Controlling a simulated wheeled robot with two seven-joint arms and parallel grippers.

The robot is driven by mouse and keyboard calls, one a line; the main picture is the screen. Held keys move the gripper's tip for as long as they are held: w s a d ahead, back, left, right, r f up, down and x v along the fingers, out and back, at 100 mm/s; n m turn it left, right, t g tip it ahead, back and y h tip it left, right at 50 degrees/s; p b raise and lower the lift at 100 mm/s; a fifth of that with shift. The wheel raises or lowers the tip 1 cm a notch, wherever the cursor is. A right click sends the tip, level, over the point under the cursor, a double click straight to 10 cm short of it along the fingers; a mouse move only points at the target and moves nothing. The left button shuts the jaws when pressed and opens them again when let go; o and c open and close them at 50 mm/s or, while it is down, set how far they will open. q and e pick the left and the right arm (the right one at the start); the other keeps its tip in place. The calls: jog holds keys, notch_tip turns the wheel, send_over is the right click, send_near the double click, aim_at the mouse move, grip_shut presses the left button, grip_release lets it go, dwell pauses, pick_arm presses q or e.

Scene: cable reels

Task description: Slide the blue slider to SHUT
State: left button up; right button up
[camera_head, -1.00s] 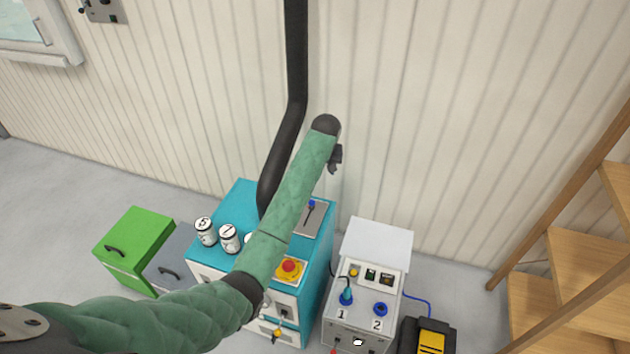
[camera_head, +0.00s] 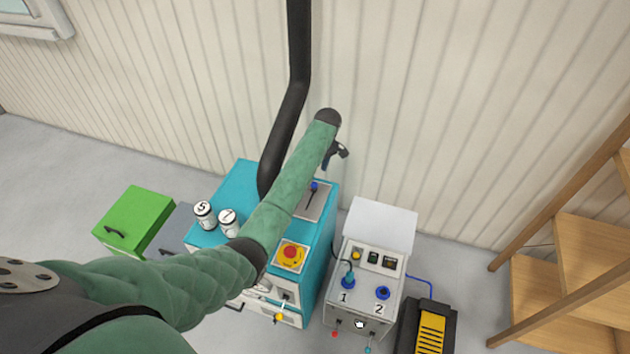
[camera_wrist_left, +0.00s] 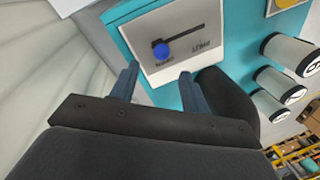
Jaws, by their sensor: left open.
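The blue slider (camera_head: 314,186) is a round blue knob on a grey plate (camera_head: 309,206) on top of the teal cabinet (camera_head: 240,178). In the left wrist view the knob (camera_wrist_left: 162,50) sits at one end of a dark slot, with small lettering by both ends that is hard to read. My left gripper (camera_head: 335,153) is above the plate's far side in the head view. In the left wrist view its two fingers (camera_wrist_left: 158,86) are apart and empty, with the knob beyond and between them, not touched. My right gripper is not in view.
White numbered cans (camera_head: 205,213) and a red button on a yellow box (camera_head: 291,254) stand on the teal cabinet. A black pipe (camera_head: 288,125) comes down behind my arm. A grey panel box (camera_head: 375,255) stands right, wooden stairs (camera_head: 560,270) farther right.

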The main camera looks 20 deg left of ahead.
aim_at(315, 183)
pick_arm(q)
jog(key=shift+s+a+f+p, duration=0.1)
jog(key=shift+s+f+p, duration=0.2)
jog(key=shift+f, duration=0.75)
jog(key=shift+s+a+f+p, duration=0.15)
jog(key=shift+f+p, duration=0.25)
jog(key=shift+f, duration=0.7)
jog(key=shift+s+a+f+p, duration=0.1)
jog(key=shift+s+f+p, duration=0.2)
jog(key=shift+f, duration=0.75)
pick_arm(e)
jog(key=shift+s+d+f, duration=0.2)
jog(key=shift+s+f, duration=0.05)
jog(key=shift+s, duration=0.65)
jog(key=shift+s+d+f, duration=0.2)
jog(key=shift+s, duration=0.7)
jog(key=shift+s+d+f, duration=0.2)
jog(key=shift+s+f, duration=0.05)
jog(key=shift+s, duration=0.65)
pick_arm(q)
jog(key=shift+w, duration=0.1)
grip_shut()
jog(key=shift+f, duration=0.1)
